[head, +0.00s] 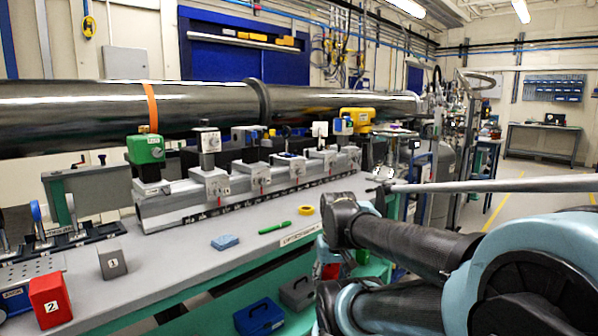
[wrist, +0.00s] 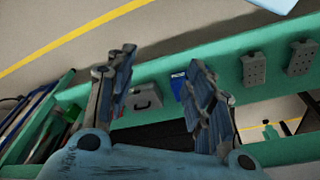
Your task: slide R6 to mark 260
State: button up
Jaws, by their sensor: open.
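A long grey rail (head: 255,200) runs along the bench in the head view, with a dark scale strip (head: 240,204) along its front. Several block-like riders stand on it, among them one with a green head (head: 146,150) at the left end, a grey one with a knob (head: 209,165), and one with a yellow head (head: 357,119) toward the far end. Their labels are too small to read surely, so I cannot tell which is R6, nor find mark 260. My gripper (wrist: 160,68) is open and empty in the wrist view, away from the rail.
The grey bench (head: 180,272) holds a blue sponge (head: 225,242), green marker (head: 274,227), yellow tape roll (head: 306,210), grey block (head: 112,263) and red block (head: 49,300). Below are a blue case (head: 259,317) and grey case (head: 298,292). A large pipe (head: 205,105) runs behind.

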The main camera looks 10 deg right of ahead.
jog(key=shift+c, duration=0.5)
jog(key=shift+s+r, duration=0.2)
jog(key=shift+s, duration=0.05)
jog(key=shift+c, duration=1.3)
jog(key=w+a+r+m+t+y, duration=0.1)
jog(key=w+a+r+m+y, duration=0.1)
jog(key=w+r+m, duration=0.2)
jog(key=w+a+r+m+t+y, duration=0.2)
jog(key=w+r+m, duration=0.3)
jog(key=w, duration=0.6)
jog(key=w+a+r+m+t+y, duration=0.2)
jog(key=w+r+m, duration=0.2)
jog(key=w, duration=0.4)
jog(key=shift+r+m+y, duration=0.4)
jog(key=shift+r, duration=0.05)
jog(key=w+d+r+m+t+y, duration=0.1)
jog(key=w+d+r+m+t, duration=0.1)
jog(key=w+r+m, duration=0.3)
jog(key=w+d+r+m+t+y, duration=0.1)
jog(key=w+d+r+m+t, duration=0.15)
jog(key=w, duration=0.35)
jog(key=m+t+h, duration=0.1)
jog(key=m+t, duration=0.4)
jog(key=m, duration=0.5)
send_near(308, 151)
jog(key=x, duration=1.1)
jog(key=shift+d, duration=0.1)
grip_shut()
